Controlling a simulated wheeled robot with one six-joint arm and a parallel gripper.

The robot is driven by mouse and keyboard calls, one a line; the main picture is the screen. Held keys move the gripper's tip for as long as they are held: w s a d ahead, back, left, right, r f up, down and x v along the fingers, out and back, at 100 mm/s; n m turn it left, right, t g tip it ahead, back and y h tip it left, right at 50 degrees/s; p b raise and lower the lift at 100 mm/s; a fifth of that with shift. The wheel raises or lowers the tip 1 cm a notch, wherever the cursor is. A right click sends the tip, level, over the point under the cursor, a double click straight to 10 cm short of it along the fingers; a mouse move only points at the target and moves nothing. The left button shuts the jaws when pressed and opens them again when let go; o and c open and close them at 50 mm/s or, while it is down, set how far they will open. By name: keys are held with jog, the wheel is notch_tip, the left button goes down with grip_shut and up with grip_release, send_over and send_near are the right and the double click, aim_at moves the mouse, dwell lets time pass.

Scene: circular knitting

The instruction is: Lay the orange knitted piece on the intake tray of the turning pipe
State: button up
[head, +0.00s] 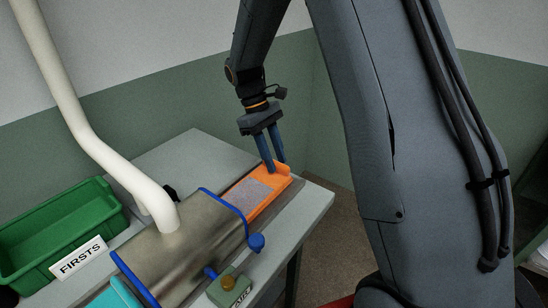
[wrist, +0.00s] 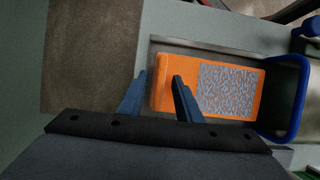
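The orange knitted piece (head: 268,188) has a grey-blue patterned patch and lies flat on the grey intake tray (head: 290,192) at the mouth of the turning pipe (head: 190,245). Its patterned end points to the pipe's blue rim; its plain outer end looks slightly raised. The piece also shows in the wrist view (wrist: 210,65), with the tray's grey edge (wrist: 215,47) beside it. My gripper (head: 274,166) points down at the outer end. In the wrist view its fingers (wrist: 158,92) are apart, one just beyond that end and one over the orange. I see no firm grip.
A green bin (head: 60,235) with a FIRSTS sign (head: 78,258) stands at left. A white hose (head: 95,145) rises from the pipe. A blue knob (head: 256,243) and a green control box (head: 229,290) sit at the pipe's front side. The table behind is clear.

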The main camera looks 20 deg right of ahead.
jog(key=shift+r, duration=0.1)
jog(key=b+v, duration=0.3)
jog(key=v, duration=0.9)
jog(key=shift+s+d+r, duration=0.1)
